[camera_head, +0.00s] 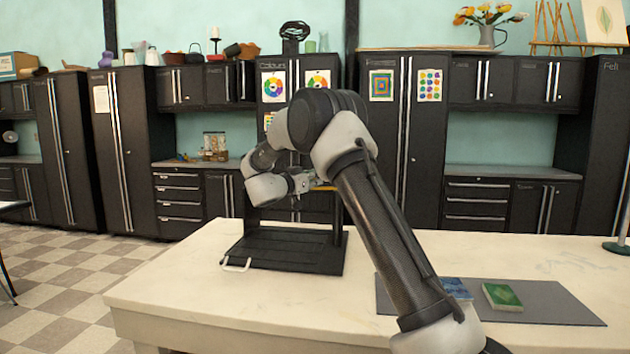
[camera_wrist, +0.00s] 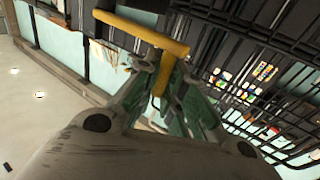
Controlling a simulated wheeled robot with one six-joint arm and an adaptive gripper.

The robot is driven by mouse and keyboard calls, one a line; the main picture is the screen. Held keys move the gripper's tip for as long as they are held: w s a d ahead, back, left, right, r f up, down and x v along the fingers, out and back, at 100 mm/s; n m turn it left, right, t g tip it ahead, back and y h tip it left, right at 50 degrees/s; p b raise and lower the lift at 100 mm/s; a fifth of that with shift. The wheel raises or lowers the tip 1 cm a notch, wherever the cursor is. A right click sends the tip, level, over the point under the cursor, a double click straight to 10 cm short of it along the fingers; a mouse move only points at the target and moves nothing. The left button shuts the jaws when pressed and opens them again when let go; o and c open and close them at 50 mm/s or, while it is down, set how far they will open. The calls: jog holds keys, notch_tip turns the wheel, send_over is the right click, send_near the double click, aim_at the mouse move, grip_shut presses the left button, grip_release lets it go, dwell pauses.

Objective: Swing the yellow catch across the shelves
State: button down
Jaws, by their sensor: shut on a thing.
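The yellow catch (camera_wrist: 140,32) looks T-shaped in the wrist view, with a long bar and a short stem. My gripper (camera_wrist: 160,84) is shut on the stem, with a finger on each side of it. In the head view a small strip of the catch (camera_head: 325,188) shows just right of my gripper (camera_head: 304,183), at the top of a black shelf unit (camera_head: 338,222). My arm hides much of the unit's upper part. Its flat black lower part (camera_head: 285,256) rests on the table, with a white handle (camera_head: 236,265) at the front left.
The pale table (camera_head: 200,310) is clear in front of the unit. To the right, a grey mat (camera_head: 560,303) holds a green block (camera_head: 502,296) and a blue block (camera_head: 456,288), partly behind my arm. Dark cabinets (camera_head: 480,195) line the wall.

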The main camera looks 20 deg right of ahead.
jog(key=shift+w+d, duration=0.25)
jog(key=shift+w, duration=0.25)
jog(key=shift+r, duration=0.15)
jog(key=c, duration=1.5)
grip_release()
jog(key=v, duration=1.2)
